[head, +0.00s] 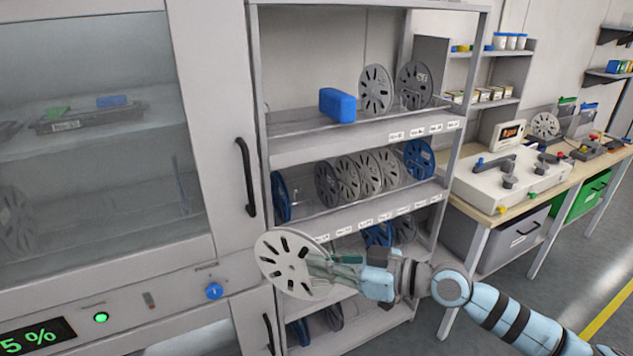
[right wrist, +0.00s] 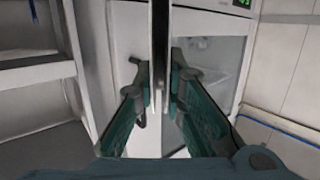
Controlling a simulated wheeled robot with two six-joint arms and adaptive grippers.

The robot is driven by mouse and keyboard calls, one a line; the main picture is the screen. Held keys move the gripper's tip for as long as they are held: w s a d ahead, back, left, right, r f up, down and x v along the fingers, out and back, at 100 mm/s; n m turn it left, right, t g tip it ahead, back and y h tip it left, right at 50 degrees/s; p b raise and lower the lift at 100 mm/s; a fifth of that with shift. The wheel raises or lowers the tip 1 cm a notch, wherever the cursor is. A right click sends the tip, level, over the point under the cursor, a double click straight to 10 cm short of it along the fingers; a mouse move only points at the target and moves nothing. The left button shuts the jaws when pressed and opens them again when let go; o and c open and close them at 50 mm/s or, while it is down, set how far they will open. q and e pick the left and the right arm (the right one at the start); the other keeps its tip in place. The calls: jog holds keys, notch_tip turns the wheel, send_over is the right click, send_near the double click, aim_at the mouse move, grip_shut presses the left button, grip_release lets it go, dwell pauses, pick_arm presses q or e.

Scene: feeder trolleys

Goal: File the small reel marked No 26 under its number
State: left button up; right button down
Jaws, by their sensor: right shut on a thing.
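A pale grey slotted reel (head: 283,247) is held in front of the shelf rack's left post; its number is not readable. My right gripper (head: 322,266) is shut on the reel's right side. In the right wrist view the reel (right wrist: 160,45) stands edge-on between the fingers of my right gripper (right wrist: 161,85). The rack's top shelf has number labels (head: 416,131) too small to read. Its middle shelf holds several grey reels (head: 348,178), a blue reel at the left (head: 281,197) and a blue reel at the right (head: 419,159). My left gripper is out of view.
A blue box (head: 337,105) and two grey reels (head: 376,90) stand on the top shelf, with free room left of the box. A glass-fronted cabinet (head: 226,120) with a black handle (head: 246,178) adjoins the rack on the left. A workbench (head: 500,214) stands right.

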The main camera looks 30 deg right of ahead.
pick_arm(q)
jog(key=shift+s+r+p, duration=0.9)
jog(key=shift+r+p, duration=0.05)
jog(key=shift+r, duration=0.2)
pick_arm(e)
jog(key=w+d+f+m+t+h, duration=0.1)
jog(key=w+d+f+m+h, duration=0.2)
jog(key=d, duration=0.5)
jog(key=w+d+f+m+t+h, duration=0.2)
jog(key=w+d+f+m+h, duration=0.2)
jog(key=d+h, duration=0.3)
jog(key=shift+w+d+f+m, duration=0.35)
jog(key=shift+d+f, duration=0.4)
jog(key=shift+d, duration=0.4)
